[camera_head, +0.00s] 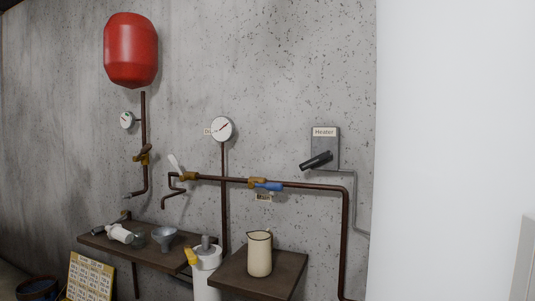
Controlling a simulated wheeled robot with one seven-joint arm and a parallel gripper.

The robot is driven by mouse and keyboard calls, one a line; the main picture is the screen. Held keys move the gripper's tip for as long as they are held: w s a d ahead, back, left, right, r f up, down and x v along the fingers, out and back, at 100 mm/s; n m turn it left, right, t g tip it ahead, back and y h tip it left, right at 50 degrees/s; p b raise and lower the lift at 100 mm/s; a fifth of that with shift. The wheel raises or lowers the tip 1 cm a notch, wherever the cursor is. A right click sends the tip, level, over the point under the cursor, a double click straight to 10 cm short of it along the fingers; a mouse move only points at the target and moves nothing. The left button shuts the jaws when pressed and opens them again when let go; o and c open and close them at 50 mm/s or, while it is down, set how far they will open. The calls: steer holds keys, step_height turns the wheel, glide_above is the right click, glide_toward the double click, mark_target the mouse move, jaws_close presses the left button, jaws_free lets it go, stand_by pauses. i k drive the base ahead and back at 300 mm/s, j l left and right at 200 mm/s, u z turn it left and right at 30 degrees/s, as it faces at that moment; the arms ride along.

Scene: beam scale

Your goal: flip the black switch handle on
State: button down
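The black switch handle (316,161) sticks out from a grey box (325,146) labelled "Heater" on the concrete wall, right of the middle in the head view. The handle points to the left and slightly down. Its far end is free and nothing touches it. My gripper and arm are not in view.
A brown pipe with a blue-handled valve (267,186) runs along the wall below the heater box. A cream jug (259,254) stands on a brown shelf (262,283). A red tank (131,50) hangs upper left. A large white surface (450,120) fills the right side.

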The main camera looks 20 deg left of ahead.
mark_target(328, 155)
steer(key=j+z, duration=0.1)
steer(key=j, duration=2.65)
steer(key=i+j, duration=0.1)
steer(key=j, duration=0.3)
steer(key=i+j, duration=0.15)
steer(key=j, duration=0.25)
steer(key=i+j, duration=0.1)
steer(key=j, duration=0.3)
steer(key=i+j, duration=0.15)
steer(key=j, duration=0.3)
steer(key=i+j+z, duration=0.1)
steer(key=i+j, duration=0.45)
steer(key=i, duration=0.15)
